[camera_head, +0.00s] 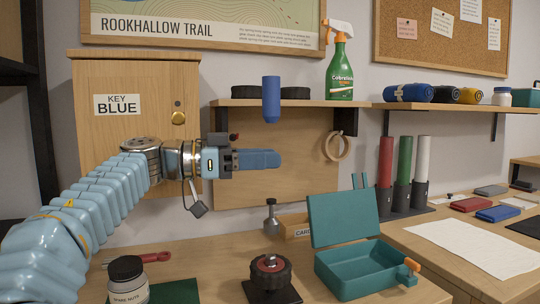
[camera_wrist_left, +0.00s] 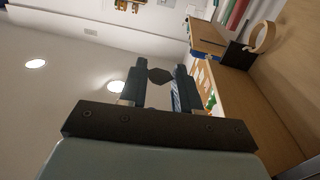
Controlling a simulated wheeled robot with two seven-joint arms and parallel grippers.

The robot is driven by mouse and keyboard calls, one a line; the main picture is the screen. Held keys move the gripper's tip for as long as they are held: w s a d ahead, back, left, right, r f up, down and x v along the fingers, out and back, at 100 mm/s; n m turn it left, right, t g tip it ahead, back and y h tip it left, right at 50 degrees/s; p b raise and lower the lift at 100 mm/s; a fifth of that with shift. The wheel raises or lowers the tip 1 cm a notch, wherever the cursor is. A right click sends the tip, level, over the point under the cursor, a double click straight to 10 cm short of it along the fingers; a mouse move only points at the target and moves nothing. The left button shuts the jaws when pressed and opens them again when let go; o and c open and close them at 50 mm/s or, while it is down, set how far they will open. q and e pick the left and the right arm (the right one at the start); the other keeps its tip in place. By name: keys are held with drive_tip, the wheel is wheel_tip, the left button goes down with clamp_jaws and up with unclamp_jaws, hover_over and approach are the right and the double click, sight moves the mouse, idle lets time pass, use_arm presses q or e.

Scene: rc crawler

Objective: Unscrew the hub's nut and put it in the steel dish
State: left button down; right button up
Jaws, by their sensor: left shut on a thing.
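My left gripper (camera_head: 262,159) is raised in front of the wooden back panel, pointing right, high above the bench. In the left wrist view its fingers (camera_wrist_left: 159,84) are shut on a dark six-sided piece at the tips, which looks like the nut (camera_wrist_left: 160,76). In the head view the fingers hide this piece. The hub (camera_head: 270,271) stands on a black base on the bench, below the gripper, with a red ring and a small stud on top. I cannot make out a steel dish. My right gripper is not in view.
An open teal box (camera_head: 368,267) stands right of the hub. A jar (camera_head: 128,281) and a red-handled tool (camera_head: 140,258) are at left. A blue cylinder (camera_head: 271,98) shows above the gripper, before the shelf (camera_head: 220,103). A silver tool (camera_head: 271,217) stands behind the hub.

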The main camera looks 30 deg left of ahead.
sight(271, 193)
use_arm(q)
wheel_tip(271, 193, down, 4)
drive_tip(key=shift+s+f+b, duration=0.1)
drive_tip(key=shift+f+b, duration=0.05)
drive_tip(key=shift+b, duration=0.9)
drive_tip(key=shift+p, duration=0.5)
idle(0.6)
drive_tip(key=shift+p, duration=0.45)
drive_tip(key=shift+f+b, duration=0.7)
drive_tip(key=shift+f, duration=0.55)
